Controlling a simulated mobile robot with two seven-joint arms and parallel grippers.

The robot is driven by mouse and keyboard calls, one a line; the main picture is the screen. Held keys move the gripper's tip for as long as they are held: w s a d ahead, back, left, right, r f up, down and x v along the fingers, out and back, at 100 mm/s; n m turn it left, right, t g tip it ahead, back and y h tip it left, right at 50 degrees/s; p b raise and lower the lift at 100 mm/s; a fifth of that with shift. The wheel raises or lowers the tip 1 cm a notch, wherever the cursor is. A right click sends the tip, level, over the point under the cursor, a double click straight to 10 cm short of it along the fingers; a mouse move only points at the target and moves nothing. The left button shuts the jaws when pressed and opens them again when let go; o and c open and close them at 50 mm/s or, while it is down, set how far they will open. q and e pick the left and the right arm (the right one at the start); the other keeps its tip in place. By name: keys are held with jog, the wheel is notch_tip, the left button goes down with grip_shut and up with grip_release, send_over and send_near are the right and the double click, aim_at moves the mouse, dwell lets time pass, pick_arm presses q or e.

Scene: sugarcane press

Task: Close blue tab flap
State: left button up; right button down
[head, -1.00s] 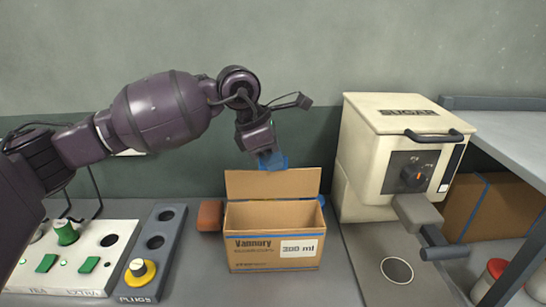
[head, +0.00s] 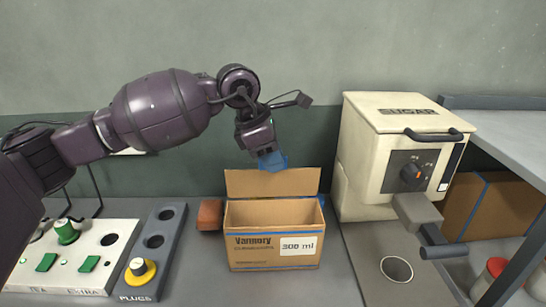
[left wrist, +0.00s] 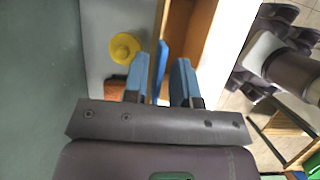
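The open cardboard box (head: 250,258) stands on the counter in the middle of the head view. Its back flap (head: 272,183) stands up. My left gripper (head: 272,161) is just above that flap's top edge. In the left wrist view its two blue fingers (left wrist: 161,82) are spread, one on each side of the tan flap edge (left wrist: 154,66). A thin blue strip (left wrist: 163,62), apparently the blue tab, lies between the fingers, with gaps visible. In the head view I cannot tell this tab from the blue fingers. My right gripper is not in view.
A cream sugar machine (head: 372,150) stands close at the right of the box. A brown block (head: 210,214) is beside the box's left side. A grey plug holder (head: 150,265) with a yellow plug (head: 140,270) and a white panel (head: 75,275) are further left.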

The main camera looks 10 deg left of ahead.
pick_arm(q)
jog(key=shift+o, duration=0.3)
jog(key=shift+r, duration=0.1)
jog(key=shift+a+r, duration=0.1)
jog(key=shift+r, duration=0.15)
jog(key=p+v, duration=0.1)
jog(key=v, duration=0.9)
